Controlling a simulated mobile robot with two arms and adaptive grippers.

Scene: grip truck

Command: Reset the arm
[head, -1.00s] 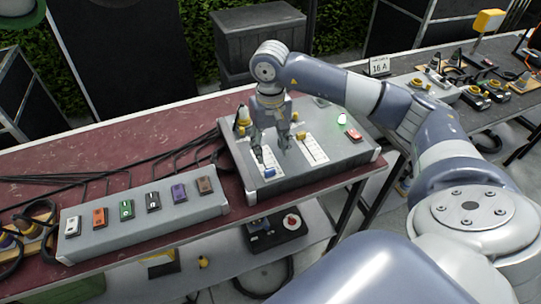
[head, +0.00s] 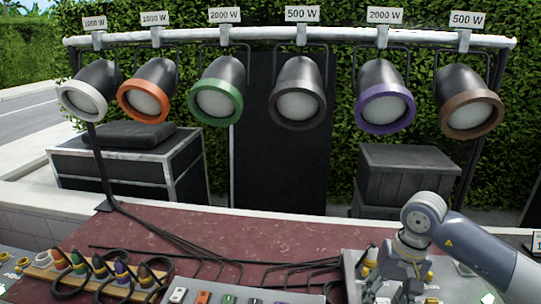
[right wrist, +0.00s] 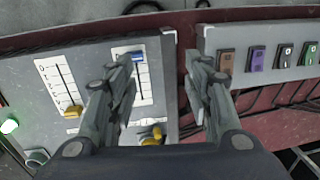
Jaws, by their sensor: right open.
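My right gripper (head: 400,279) is above the grey slider panel (head: 352,268) at the lower right of the head view, its lower part cut off there. In the right wrist view the gripper (right wrist: 160,72) is open and empty, its fingers apart. The panel (right wrist: 35,88) lies below it, with a blue slider knob (right wrist: 135,56) beside the left finger and a yellow slider knob (right wrist: 72,112) further left. Neither finger visibly holds a knob. A green light (right wrist: 9,126) glows at the panel's left. My left gripper is not in view.
A row of coloured switches sits on a second box (right wrist: 270,44). Several lamps with coloured rims hang from a white bar (head: 290,40). Plugs stand on a wooden strip (head: 45,272); black cables cross the red tabletop (head: 220,230). Dark crates stand behind.

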